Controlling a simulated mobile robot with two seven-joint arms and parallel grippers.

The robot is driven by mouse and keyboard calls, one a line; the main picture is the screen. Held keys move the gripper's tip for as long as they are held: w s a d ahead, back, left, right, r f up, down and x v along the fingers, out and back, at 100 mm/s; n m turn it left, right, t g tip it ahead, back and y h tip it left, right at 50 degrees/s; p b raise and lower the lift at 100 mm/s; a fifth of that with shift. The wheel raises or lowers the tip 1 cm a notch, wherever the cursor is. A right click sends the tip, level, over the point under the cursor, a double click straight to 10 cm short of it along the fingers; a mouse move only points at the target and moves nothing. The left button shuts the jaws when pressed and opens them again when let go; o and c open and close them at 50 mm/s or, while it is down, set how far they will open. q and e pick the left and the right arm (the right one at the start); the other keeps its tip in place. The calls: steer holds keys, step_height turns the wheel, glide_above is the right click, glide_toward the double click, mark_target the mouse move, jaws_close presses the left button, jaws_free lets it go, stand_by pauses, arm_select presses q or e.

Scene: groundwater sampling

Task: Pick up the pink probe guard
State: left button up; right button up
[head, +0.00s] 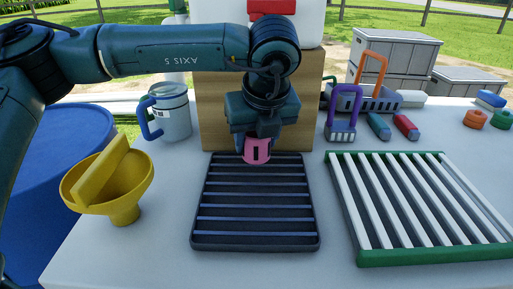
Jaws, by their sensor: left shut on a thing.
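The pink probe guard (257,151) is a small pink cylinder with a dark slot in its side. It is at the back edge of the black slatted rack (255,243), in front of a wooden block. My left gripper (254,140) points down from above and is shut on the guard. The gripper's fingers partly cover the guard's top. I cannot tell whether the guard's bottom touches the rack. My right gripper is not in view.
A yellow funnel (126,211) and a clear jug with a blue handle (171,113) stand at left. A green-and-white rack (435,257) lies at right. Behind it are a purple-handled item (343,112), a wire caddy and small bottles. The wooden block (213,123) stands close behind the gripper.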

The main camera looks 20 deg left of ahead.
arm_select(q)
steer(key=s+d, duration=0.2)
steer(key=s, duration=0.6)
steer(key=s+d, duration=0.3)
steer(key=s, duration=0.6)
steer(key=shift+s+b, duration=0.2)
steer(key=shift+b, duration=0.25)
